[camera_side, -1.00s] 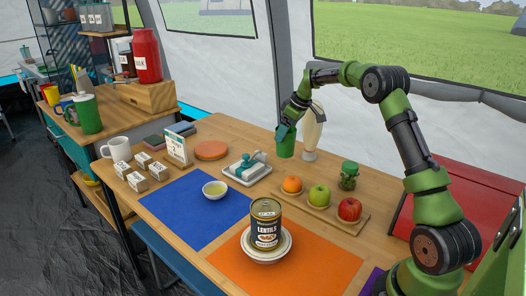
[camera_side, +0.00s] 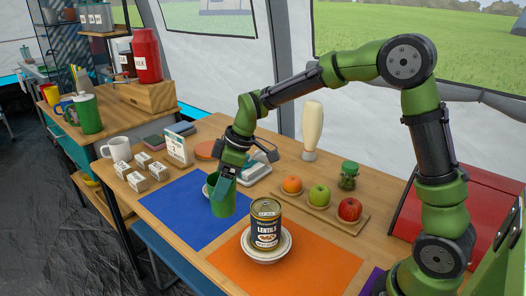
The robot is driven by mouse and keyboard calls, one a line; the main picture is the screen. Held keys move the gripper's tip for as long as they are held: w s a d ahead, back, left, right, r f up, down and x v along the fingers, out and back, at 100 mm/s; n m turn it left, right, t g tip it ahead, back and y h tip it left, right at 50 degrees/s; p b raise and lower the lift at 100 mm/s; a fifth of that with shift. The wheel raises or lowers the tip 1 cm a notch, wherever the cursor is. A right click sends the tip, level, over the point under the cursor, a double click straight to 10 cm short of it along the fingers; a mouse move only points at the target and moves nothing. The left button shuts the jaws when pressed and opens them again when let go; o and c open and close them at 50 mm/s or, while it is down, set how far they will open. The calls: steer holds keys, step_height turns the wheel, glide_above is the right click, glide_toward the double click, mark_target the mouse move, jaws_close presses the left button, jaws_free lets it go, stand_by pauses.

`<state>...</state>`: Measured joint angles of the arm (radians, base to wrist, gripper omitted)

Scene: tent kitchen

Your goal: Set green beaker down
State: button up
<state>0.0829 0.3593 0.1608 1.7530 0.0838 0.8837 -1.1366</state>
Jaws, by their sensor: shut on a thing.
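The green beaker (camera_side: 222,202) is upright over the right part of the blue mat (camera_side: 178,222). I cannot tell whether its base touches the mat. My gripper (camera_side: 224,182) points down and is shut on the beaker near its rim. The beaker and gripper hide most of the small white bowl (camera_side: 206,190) behind them.
A lentils can (camera_side: 265,228) stands on a white bowl on the orange mat (camera_side: 318,262), close right of the beaker. A wooden tray (camera_side: 330,208) holds an orange and two apples. The left part of the blue mat is clear.

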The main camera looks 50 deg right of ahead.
steer(key=s+a+f, duration=0.2)
steer(key=s+f, duration=0.1)
steer(key=s, duration=0.1)
steer(key=shift+w+a+f, duration=0.55)
steer(key=shift+w+f, duration=0.3)
steer(key=shift+w, duration=1.85)
steer(key=shift+w+a+f, duration=0.55)
steer(key=shift+w+f, duration=0.25)
steer(key=shift+w, duration=1.9)
steer(key=shift+w+a+f, duration=0.55)
steer(key=shift+w+f, duration=0.3)
steer(key=shift+w, duration=1.85)
steer(key=shift+f, duration=0.15)
steer(key=o, duration=1.2)
steer(key=shift+o, duration=0.2)
